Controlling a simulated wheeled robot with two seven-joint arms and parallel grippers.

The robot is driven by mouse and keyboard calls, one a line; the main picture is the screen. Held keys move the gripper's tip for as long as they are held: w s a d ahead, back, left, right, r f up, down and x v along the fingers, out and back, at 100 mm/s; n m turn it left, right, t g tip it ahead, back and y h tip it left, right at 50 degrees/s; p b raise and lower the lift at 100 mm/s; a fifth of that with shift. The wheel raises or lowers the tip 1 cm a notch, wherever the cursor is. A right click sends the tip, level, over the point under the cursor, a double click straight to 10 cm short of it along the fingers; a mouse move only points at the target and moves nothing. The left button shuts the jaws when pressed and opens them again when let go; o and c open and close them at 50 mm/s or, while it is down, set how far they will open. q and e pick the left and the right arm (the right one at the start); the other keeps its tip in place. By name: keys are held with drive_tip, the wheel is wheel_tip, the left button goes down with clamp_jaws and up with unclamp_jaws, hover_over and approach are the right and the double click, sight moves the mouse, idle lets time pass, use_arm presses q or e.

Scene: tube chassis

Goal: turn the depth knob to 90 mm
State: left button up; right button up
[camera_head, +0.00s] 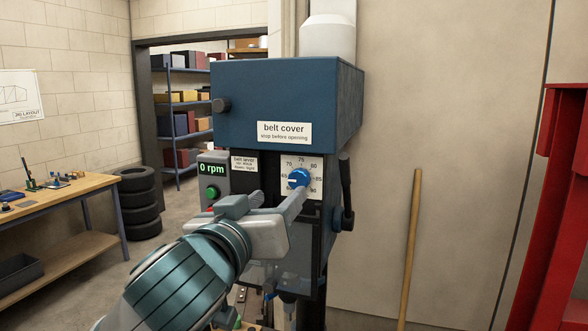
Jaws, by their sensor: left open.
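The depth knob (299,177) is a small blue dial on a white scale plate (315,160) on the front of the blue drill press. The scale shows numbers including 70, 75, 80, 85 and 90, with 90 at the lower right. A white mark on the knob faces left, below the 70; the number there is not readable. My left gripper (300,188) reaches up from the lower left, its fingertips at the lower edge of the knob and covering the bottom of the plate. It is open; whether it touches the knob cannot be told. My right gripper is not in view.
A panel reading 0 rpm (212,169) with a green button is left of the plate. A black lever (346,190) stands close at the right. The belt cover (285,100) overhangs above. A wooden pole (410,245) leans on the wall; a workbench (70,195) is at left.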

sight(297, 180)
use_arm(q)
drive_tip(key=p+x, duration=0.3)
drive_tip(key=x, duration=0.5)
drive_tip(key=shift+w, duration=0.35)
drive_tip(key=shift+x, duration=0.8)
drive_tip(key=shift+f, duration=0.15)
drive_tip(key=c, duration=1)
